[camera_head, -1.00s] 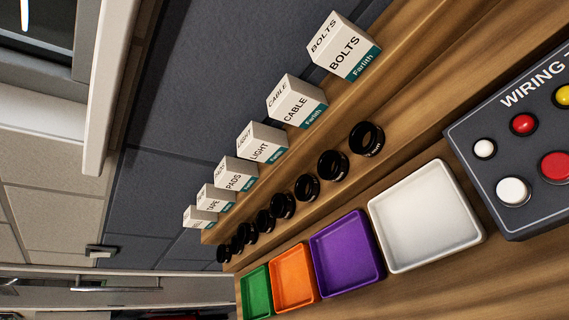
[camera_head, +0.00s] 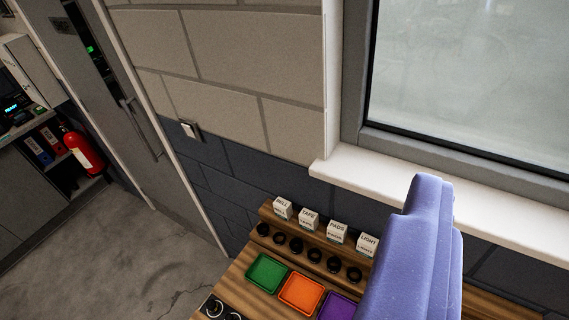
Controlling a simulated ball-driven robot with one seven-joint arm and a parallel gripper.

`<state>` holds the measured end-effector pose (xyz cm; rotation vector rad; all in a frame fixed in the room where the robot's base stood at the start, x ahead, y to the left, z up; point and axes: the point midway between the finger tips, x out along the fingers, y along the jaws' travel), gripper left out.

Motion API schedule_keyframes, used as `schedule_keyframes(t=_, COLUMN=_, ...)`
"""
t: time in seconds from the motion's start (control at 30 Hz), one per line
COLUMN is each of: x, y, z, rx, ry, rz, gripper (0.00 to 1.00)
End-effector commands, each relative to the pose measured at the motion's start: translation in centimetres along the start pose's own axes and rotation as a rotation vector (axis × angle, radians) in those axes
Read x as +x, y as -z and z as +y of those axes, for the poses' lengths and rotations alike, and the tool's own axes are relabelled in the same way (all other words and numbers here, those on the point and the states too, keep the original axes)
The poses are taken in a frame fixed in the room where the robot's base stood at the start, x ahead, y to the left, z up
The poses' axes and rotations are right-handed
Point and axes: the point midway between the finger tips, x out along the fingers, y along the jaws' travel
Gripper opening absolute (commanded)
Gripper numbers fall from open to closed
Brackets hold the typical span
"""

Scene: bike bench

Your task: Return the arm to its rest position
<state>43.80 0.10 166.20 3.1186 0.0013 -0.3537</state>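My gripper does not show in this view, so I cannot see its fingers or whether it holds anything. A smooth lavender form rises close to the camera from the bottom right and hides part of the bench and sill. I cannot tell from its shape which part it is. The wooden bench (camera_head: 240,291) is below, seen from higher and farther back.
Green (camera_head: 267,272), orange (camera_head: 301,294) and purple (camera_head: 338,307) trays lie on the bench below black rings and small white boxes (camera_head: 309,219). A window sill (camera_head: 345,170) juts out above. Open floor (camera_head: 130,255), a door and a red extinguisher (camera_head: 83,152) are at left.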

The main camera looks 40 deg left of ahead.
Motion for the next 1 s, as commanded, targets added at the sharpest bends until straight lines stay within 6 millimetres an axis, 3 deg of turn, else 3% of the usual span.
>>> schedule_keyframes(t=0.27, x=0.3, y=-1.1, z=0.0, rx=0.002, ry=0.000, rz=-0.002, gripper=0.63)
schedule_keyframes(t=0.5, x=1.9, y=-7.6, z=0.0, rx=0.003, ry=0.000, rz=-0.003, gripper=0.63)
schedule_keyframes(t=0.6, x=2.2, y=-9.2, z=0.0, rx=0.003, ry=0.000, rz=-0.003, gripper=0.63)
schedule_keyframes(t=1.0, x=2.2, y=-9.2, z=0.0, rx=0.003, ry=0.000, rz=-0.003, gripper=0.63)
